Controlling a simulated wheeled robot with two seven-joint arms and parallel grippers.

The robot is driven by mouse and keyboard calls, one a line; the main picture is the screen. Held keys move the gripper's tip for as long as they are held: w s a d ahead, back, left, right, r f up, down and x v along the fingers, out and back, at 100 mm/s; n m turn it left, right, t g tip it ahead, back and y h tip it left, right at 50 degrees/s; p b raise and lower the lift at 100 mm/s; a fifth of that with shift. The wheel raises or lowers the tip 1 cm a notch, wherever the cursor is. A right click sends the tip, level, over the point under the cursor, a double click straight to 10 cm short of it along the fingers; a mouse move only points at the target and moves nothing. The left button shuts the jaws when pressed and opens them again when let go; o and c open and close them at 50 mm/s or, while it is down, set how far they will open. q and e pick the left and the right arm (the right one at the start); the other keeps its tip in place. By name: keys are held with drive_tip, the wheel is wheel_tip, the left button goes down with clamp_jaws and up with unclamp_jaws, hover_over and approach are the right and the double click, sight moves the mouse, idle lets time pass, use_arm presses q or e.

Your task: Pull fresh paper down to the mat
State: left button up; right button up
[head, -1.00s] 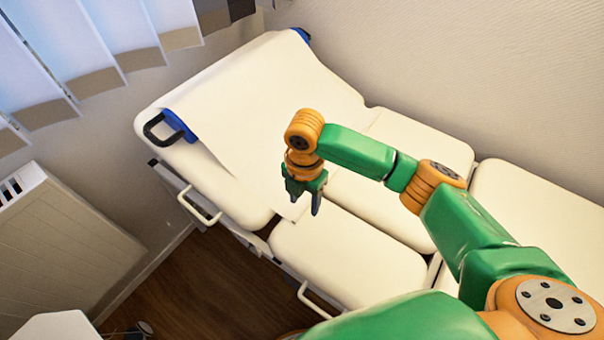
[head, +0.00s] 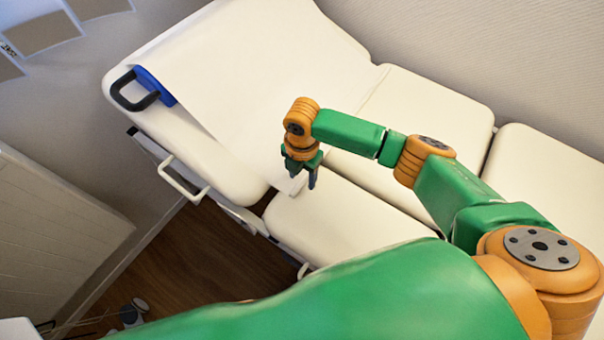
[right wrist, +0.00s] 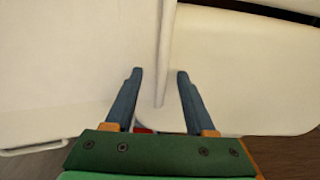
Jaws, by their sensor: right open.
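White paper (head: 270,75) lies over the raised head section of a cream padded couch. It comes from the far left end by a blue holder (head: 152,84) with a black handle. Its loose end reaches the gap before the middle cushion (head: 340,210). My right gripper (head: 303,180) is open at that loose end. In the right wrist view, the paper's edge strip (right wrist: 163,50) runs between the two open fingers, with the sheet to the left and a cushion (right wrist: 235,75) to the right. Contact cannot be told. No separate mat can be made out. My left gripper is not seen.
A white side rail (head: 182,182) sticks out from the couch's near side. A white radiator (head: 55,220) stands at the left wall. The wood floor (head: 185,255) shows between them. More cushions (head: 555,175) continue to the right, against the wall.

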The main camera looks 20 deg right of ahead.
clamp_jaws()
drive_tip(key=shift+r, duration=0.1)
idle(1.2)
